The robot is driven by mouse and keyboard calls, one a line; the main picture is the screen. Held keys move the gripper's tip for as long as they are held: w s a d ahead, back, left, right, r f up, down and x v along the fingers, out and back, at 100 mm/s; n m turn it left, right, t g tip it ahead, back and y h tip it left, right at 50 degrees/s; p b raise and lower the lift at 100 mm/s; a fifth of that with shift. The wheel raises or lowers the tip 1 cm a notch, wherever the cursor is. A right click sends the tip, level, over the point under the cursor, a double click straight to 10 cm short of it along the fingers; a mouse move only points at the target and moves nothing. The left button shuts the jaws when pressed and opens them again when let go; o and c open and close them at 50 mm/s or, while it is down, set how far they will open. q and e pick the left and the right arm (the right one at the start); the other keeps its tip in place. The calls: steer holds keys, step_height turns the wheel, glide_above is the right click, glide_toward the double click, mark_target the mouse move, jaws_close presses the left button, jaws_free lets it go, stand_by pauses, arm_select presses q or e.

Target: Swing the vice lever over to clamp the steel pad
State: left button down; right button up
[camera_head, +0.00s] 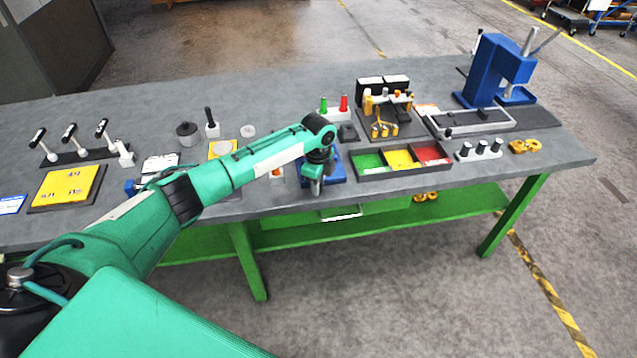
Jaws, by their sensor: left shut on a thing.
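The blue vice (338,169) stands near the front edge of the bench, mostly hidden behind my left wrist and gripper. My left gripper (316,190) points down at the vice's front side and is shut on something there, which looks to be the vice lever. The lever itself is too covered and small to make out. The steel pad cannot be told apart in this view. My right gripper is not in view.
Right of the vice lies a tray with green, yellow and red compartments (402,172). A blue press (490,72) stands far right. The bench's back left is clear.

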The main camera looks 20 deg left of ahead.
arm_select(q)
steer(key=shift+r, duration=0.1)
steer(key=c, duration=1.3)
jaws_free()
steer(key=shift+a, duration=0.1)
steer(key=shift+o, duration=0.2)
steer(key=shift+r, duration=0.1)
steer(key=shift+r, duration=0.3)
step_height(320, 180, up, 13)
steer(key=b, duration=0.4)
